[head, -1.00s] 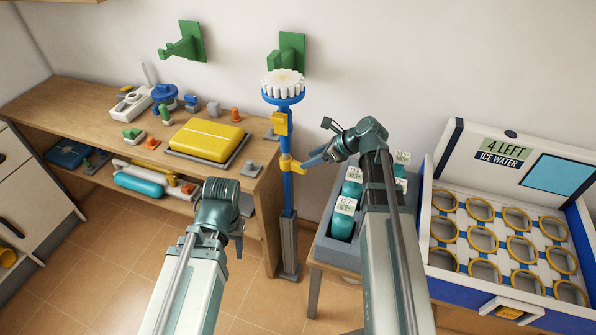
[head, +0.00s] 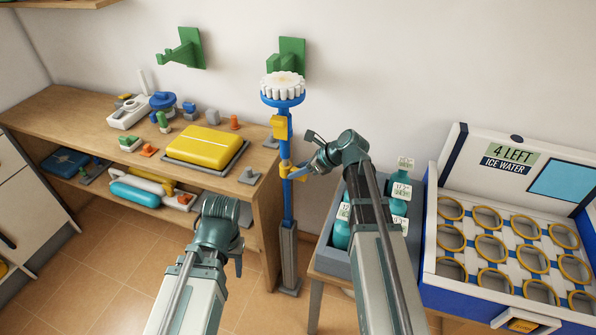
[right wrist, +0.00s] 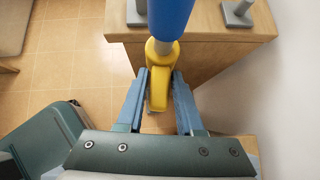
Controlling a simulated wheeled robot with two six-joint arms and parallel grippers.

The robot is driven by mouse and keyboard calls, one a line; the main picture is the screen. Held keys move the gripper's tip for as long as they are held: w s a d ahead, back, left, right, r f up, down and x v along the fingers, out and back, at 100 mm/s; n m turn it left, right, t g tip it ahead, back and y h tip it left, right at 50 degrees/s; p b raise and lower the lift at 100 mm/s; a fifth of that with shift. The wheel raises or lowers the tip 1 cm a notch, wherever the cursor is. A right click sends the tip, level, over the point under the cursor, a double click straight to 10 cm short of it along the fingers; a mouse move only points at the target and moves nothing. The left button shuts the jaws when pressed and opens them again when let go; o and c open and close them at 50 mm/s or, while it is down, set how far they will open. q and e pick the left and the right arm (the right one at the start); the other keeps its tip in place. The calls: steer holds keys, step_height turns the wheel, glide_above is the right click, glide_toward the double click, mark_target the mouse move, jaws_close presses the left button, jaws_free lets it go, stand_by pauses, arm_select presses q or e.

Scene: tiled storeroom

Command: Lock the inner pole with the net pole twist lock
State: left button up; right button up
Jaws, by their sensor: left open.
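The net pole stands upright, with a blue inner pole (head: 287,205) above a grey lower sleeve (head: 289,250). The yellow twist lock (head: 287,170) sits around the pole, its lever pointing right toward my right gripper (head: 308,168). In the right wrist view, the yellow lock (right wrist: 159,85) lies between the two blue fingers of my right gripper (right wrist: 159,82). The fingers are close on both sides of it; I cannot tell whether they press on it. My left gripper (head: 236,262) is open and empty, low in front of the bench, its fingers mostly hidden.
A wooden bench (head: 75,105) with a yellow case (head: 207,145) stands left of the pole. A grey crate of teal bottles (head: 400,190) and an ice-water cooler (head: 470,285) stand at right. A green wall hook (head: 292,55) is behind the pole's white top.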

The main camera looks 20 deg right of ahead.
jaws_close()
stand_by(1.1)
